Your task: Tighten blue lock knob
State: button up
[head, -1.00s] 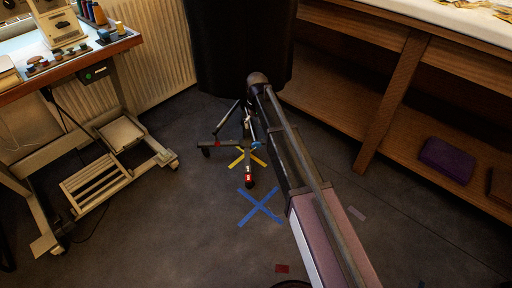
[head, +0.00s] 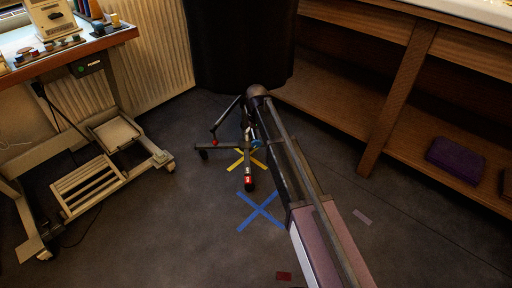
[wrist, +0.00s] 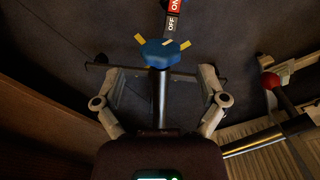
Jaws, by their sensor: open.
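The blue lock knob (wrist: 165,52) shows in the wrist view, at the end of a thin metal rod. My gripper (wrist: 157,76) is open, with one finger on each side of the rod. The knob lies between the fingers in the picture, near the level of their tips or slightly beyond. Neither finger appears to touch it. In the head view, my arm hides most of the gripper, and a small blue patch at the stand (head: 248,166) may be the knob.
A red ball-shaped knob (wrist: 271,81) is at right. A wooden shelf unit (head: 395,100) stands right; a blue tape cross (head: 261,211) marks open floor.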

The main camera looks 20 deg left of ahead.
aim_at(256, 140)
jog(key=shift+f+b, duration=1.7)
jog(key=shift+f, duration=0.25)
jog(key=c, duration=1.1)
